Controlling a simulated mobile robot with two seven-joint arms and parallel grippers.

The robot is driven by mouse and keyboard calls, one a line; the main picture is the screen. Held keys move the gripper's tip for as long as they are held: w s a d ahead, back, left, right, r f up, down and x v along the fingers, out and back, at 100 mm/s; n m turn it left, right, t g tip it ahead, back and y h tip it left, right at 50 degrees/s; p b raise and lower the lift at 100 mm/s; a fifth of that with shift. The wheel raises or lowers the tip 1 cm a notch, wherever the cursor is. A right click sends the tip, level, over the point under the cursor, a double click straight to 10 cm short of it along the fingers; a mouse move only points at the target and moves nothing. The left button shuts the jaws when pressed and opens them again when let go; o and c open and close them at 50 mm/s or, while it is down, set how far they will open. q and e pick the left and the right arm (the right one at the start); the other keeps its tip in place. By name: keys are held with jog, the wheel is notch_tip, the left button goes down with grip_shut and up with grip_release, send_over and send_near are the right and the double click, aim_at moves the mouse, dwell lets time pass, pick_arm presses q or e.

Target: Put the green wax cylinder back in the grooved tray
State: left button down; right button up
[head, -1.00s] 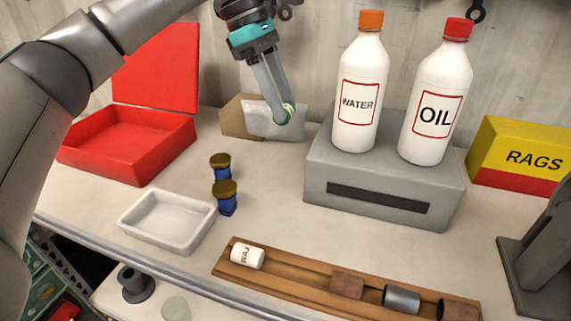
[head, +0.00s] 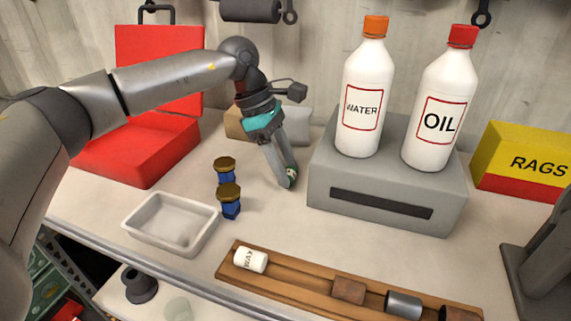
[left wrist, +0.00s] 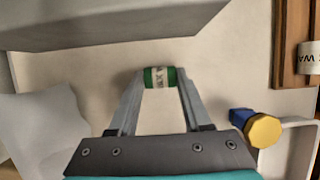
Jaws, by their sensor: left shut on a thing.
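My left gripper (head: 288,182) is shut on the green wax cylinder (left wrist: 161,77), which has a white label band around its middle. In the left wrist view the cylinder lies crosswise between the two fingertips. In the head view it shows only as a small green and white bit at the fingertips, left of the grey block. The wooden grooved tray (head: 287,288) lies nearer the front edge, below the gripper in the picture. Its groove holds a white wax cylinder (head: 250,260) at the left end, then a brown block (head: 348,290), a grey cylinder (head: 404,304) and a dark brown piece at the right.
A grey block (head: 330,188) bears the water bottle (head: 366,90) and oil bottle (head: 440,100). Two blue pieces with brass tops (head: 229,198) stand left of the gripper, near a white dish (head: 135,222). A red case (head: 120,160) stands at back left. Bare bench lies between gripper and tray.

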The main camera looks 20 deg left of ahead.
pick_arm(q)
jog(key=shift+f, duration=0.15)
jog(key=shift+c, duration=1.8)
grip_release()
jog(key=shift+r, duration=0.2)
jog(key=v, duration=1.2)
jog(key=shift+b, duration=0.45)
